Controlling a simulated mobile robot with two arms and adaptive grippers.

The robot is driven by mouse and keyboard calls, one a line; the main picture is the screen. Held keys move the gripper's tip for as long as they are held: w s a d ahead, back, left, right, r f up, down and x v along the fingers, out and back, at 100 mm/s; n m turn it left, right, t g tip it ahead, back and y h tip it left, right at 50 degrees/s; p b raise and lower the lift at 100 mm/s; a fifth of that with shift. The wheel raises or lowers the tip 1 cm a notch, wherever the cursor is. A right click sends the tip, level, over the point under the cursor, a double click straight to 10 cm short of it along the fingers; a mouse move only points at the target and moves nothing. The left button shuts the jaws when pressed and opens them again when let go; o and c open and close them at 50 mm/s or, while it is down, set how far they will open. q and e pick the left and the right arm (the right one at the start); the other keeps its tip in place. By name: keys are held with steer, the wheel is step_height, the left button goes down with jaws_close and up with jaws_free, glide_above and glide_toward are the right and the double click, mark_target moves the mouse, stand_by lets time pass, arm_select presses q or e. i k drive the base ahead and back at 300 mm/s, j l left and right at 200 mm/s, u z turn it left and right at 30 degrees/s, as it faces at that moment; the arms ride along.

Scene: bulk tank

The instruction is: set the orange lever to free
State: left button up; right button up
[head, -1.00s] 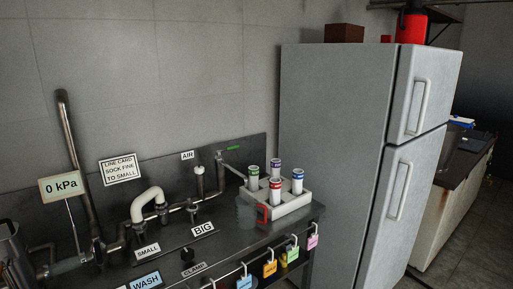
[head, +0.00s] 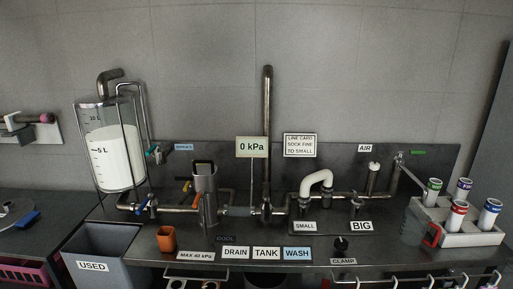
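A small orange-yellow lever (head: 184,184) shows just left of the upright steel cylinder (head: 207,205) on the pipe run, in the middle left of the head view. It is small, and I cannot read any "free" marking near it. A black and yellow handle (head: 204,164) sits on top of the cylinder. A blue lever (head: 142,203) is on the pipe to its left, under the tank. Neither of my grippers is in view.
A glass tank (head: 118,150) with white liquid stands at left above a grey USED bin (head: 98,250). An orange cup (head: 166,238) stands on the dark bench. A white rack (head: 455,226) with several tubes is at right. A gauge sign (head: 251,147) reads 0 kPa.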

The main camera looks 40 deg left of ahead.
mark_target(199, 197)
steer(key=u, duration=1.65)
